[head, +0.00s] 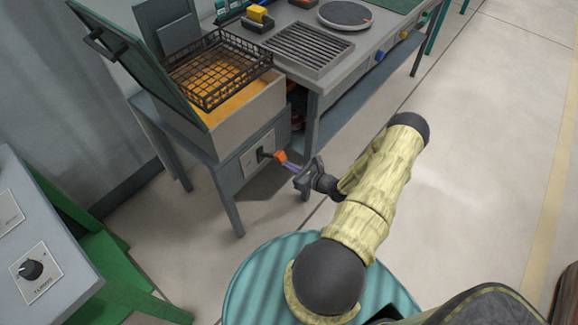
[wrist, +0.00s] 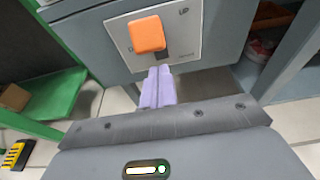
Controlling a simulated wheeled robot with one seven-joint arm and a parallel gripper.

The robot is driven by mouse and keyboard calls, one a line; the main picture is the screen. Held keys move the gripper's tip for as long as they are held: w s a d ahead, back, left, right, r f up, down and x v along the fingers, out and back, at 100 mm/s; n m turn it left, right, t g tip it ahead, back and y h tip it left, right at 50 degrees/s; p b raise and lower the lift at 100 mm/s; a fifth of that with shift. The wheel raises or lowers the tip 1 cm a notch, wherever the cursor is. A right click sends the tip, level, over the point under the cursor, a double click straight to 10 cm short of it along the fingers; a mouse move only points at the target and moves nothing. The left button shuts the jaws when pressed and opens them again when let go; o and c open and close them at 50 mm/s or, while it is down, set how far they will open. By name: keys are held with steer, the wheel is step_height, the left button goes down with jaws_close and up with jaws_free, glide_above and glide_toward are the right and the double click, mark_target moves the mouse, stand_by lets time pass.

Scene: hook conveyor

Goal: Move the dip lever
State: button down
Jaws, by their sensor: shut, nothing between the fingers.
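The dip lever has an orange handle (head: 280,156) on a dark stem, on the front panel of the grey dip tank (head: 238,108). In the wrist view the orange handle (wrist: 147,34) stands before a pale label plate (wrist: 187,24) marked UP. My gripper (head: 290,167) is just below and to the right of the handle in the head view. Its pale purple fingers (wrist: 156,84) are shut together with nothing between them. The fingertips are close under the handle; I cannot tell whether they touch it. A black wire basket (head: 218,70) sits over orange liquid in the tank.
The tank's lid (head: 140,60) stands open at the left. A workbench (head: 350,55) with a grille and round plate extends behind to the right. A grey panel with a knob (head: 32,268) on a green stand is at lower left. The floor at right is clear.

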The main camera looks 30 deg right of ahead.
steer(key=f+v, duration=0.1)
steer(key=v, duration=1)
steer(key=shift+s+b, duration=0.35)
steer(key=shift+b, duration=0.05)
steer(key=shift+w+f, duration=0.1)
